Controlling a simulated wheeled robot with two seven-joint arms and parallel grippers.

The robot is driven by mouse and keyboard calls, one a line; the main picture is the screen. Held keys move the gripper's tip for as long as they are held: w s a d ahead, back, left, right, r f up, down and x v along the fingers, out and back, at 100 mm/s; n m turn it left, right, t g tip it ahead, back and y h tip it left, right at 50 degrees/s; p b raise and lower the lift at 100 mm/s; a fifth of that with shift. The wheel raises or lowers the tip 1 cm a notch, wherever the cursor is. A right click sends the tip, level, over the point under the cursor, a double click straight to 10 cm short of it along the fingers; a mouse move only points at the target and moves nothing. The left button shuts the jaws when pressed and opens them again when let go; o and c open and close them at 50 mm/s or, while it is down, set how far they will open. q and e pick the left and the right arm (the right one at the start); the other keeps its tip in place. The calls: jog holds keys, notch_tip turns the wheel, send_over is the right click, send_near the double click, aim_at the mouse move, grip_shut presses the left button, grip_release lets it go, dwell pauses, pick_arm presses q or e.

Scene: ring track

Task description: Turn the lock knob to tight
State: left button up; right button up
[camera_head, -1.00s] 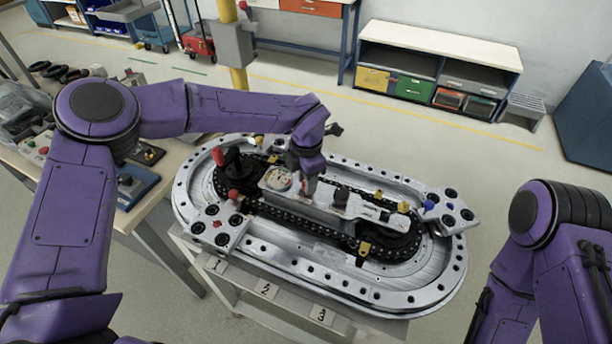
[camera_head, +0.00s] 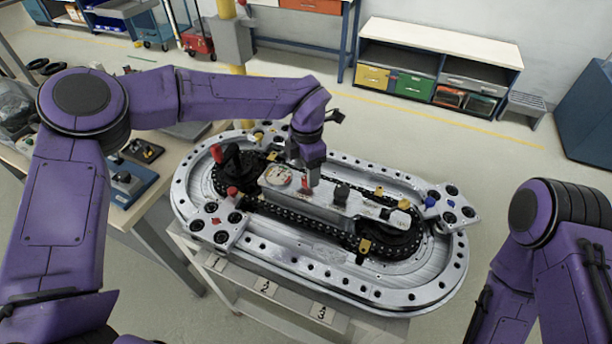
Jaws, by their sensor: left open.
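The oval ring track (camera_head: 300,262) is a silver metal plate with a black chain loop and a raised grey central bar. My left gripper (camera_head: 309,182) points down over the left half of this bar. Its jaws are open, small and partly hidden by the wrist. A small red part (camera_head: 306,186) shows right at the fingertips; I cannot tell whether they touch it. A black knob (camera_head: 341,193) stands upright on the bar just right of the gripper. Which of these is the lock knob, and its marking, is too small to tell. My right gripper is out of view.
A red-topped lever (camera_head: 217,154) and a red knob (camera_head: 232,191) stand on the track's left side. A blue knob (camera_head: 430,201) is on the right block. Number cards (camera_head: 267,287) line the front edge. A side bench (camera_head: 158,199) stands at left.

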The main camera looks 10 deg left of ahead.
pick_arm(q)
notch_tip(320, 180, up, 8)
jog(key=b, duration=0.1)
dwell(0.4)
